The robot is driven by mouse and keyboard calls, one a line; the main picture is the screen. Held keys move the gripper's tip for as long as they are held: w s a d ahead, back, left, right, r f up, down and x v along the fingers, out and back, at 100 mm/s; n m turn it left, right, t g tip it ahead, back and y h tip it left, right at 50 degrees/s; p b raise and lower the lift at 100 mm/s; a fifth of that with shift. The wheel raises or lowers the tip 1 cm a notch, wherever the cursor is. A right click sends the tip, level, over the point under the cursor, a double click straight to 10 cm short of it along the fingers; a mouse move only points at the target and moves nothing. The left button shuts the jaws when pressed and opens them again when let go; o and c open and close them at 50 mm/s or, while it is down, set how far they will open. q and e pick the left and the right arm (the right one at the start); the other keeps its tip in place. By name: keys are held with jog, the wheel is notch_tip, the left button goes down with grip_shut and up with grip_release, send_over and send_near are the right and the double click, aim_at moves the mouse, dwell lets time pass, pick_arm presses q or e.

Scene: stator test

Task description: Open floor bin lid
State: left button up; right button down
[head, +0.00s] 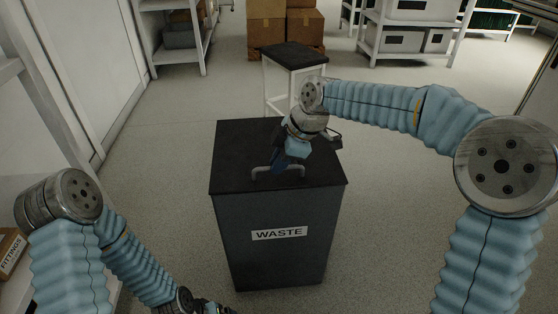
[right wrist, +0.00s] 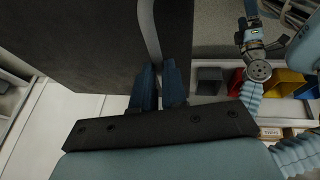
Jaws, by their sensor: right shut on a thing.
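The dark floor bin (head: 270,240) with a WASTE label (head: 279,233) stands in the middle of the head view. Its black lid (head: 240,145) lies flat on top, with no gap visible. A grey bar handle (head: 259,171) sits near the lid's front edge. My right gripper (head: 280,166) reaches down over the lid and is shut on the handle. In the right wrist view its blue fingers (right wrist: 159,72) close on the grey handle (right wrist: 149,30), beside the dark lid surface (right wrist: 95,40). My left gripper (head: 208,306) is low at the bottom edge, partly cut off, away from the bin.
A small table (head: 293,56) with a dark top stands right behind the bin. Cardboard boxes (head: 285,25) stand farther back. Shelves line the left and back right. A FITTINGS box (head: 11,252) sits at far left. The floor around the bin is clear.

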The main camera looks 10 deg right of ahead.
pick_arm(q)
notch_tip(320, 180, up, 11)
jog(key=d+p, duration=0.2)
jog(key=p, duration=0.9)
jog(key=shift+s+d, duration=0.2)
jog(key=shift+s, duration=0.25)
pick_arm(e)
jog(key=w+r, duration=0.4)
jog(key=r, duration=0.4)
jog(key=w+r, duration=0.5)
jog(key=r, duration=0.3)
jog(key=shift+w, duration=0.25)
pick_arm(q)
jog(key=shift+r, duration=0.1)
pick_arm(e)
jog(key=c, duration=1.2)
grip_release()
jog(key=shift+o, duration=0.2)
jog(key=shift+d, duration=0.1)
jog(key=v, duration=1.3)
jog(key=shift+r, duration=0.35)
jog(key=shift+s, duration=0.1)
